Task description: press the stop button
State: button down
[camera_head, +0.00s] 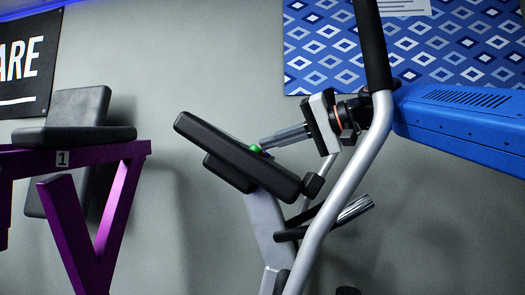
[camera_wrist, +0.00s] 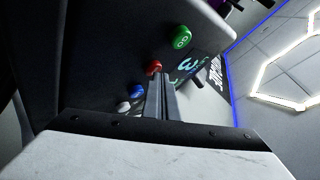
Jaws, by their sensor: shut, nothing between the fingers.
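The console (camera_head: 240,155) is a black, tilted panel on a grey exercise machine. In the wrist view its face (camera_wrist: 100,62) carries a row of buttons: a green button (camera_wrist: 181,38) with a pale mark, a red button (camera_wrist: 153,67), a blue button (camera_wrist: 137,90) and a white button (camera_wrist: 123,106). No stop label is readable. My gripper (camera_head: 263,146) is shut and empty, pointing at the console. In the wrist view its fingertips (camera_wrist: 163,76) appear just beside the red button; contact cannot be told.
A silver handlebar (camera_head: 345,185) with a black grip rises in front of my wrist. A purple rack (camera_head: 100,215) with a black padded seat (camera_head: 75,138) stands at left. A blue patterned panel (camera_head: 330,50) hangs on the grey wall.

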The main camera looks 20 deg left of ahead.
jog(key=shift+w+d+r, duration=0.1)
jog(key=shift+d+r, duration=0.3)
jog(key=shift+r, duration=0.3)
jog(key=shift+r, duration=0.1)
jog(key=shift+w+d+r, duration=0.1)
jog(key=shift+d+r, duration=0.35)
jog(key=shift+r, duration=0.25)
jog(key=shift+w+d+r, duration=0.1)
jog(key=shift+d+r, duration=0.3)
jog(key=shift+r, duration=0.25)
jog(key=shift+w+d+r, duration=0.1)
jog(key=shift+d+r, duration=0.35)
jog(key=shift+r, duration=0.25)
jog(key=shift+d, duration=0.1)
